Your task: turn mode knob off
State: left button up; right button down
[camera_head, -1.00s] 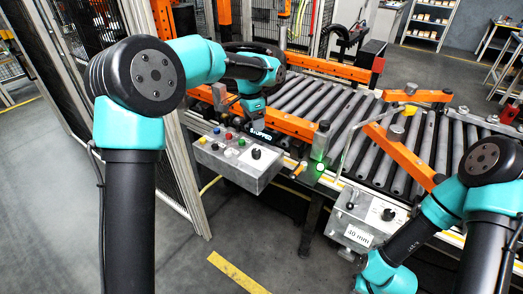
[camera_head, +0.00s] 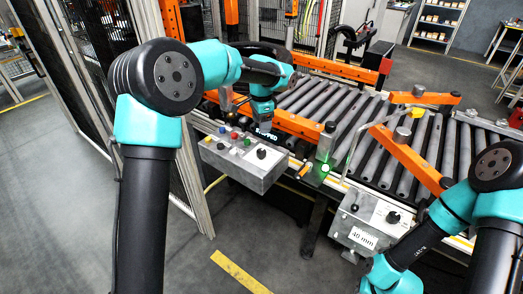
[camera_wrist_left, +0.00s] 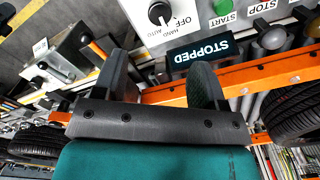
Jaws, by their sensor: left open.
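The mode knob is a black rotary knob (camera_head: 262,153) on the grey left control box (camera_head: 243,172). In the left wrist view, the knob (camera_wrist_left: 159,12) sits at the top beside labels OFF, HAND and AUTO. Its white mark is on the lower side, but I cannot tell surely which label it points to. My left gripper (camera_head: 262,113) is behind and above the box, over the conveyor edge, apart from the knob. In the left wrist view, its fingers (camera_wrist_left: 160,80) are spread with nothing between them. My right arm is at the right; its gripper is out of view.
A display reading STOPPED (camera_wrist_left: 201,55) is close to the fingers. A second box (camera_head: 365,220) has another black knob (camera_head: 392,217). Orange rails (camera_head: 405,155) border the rollers. A tyre (camera_wrist_left: 295,110) shows at the right.

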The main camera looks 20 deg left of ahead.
aim_at(261, 151)
pick_arm(q)
notch_tip(261, 151, down, 13)
jog(key=shift+r, duration=0.15)
jog(key=shift+c, duration=0.2)
jog(key=c, duration=0.9)
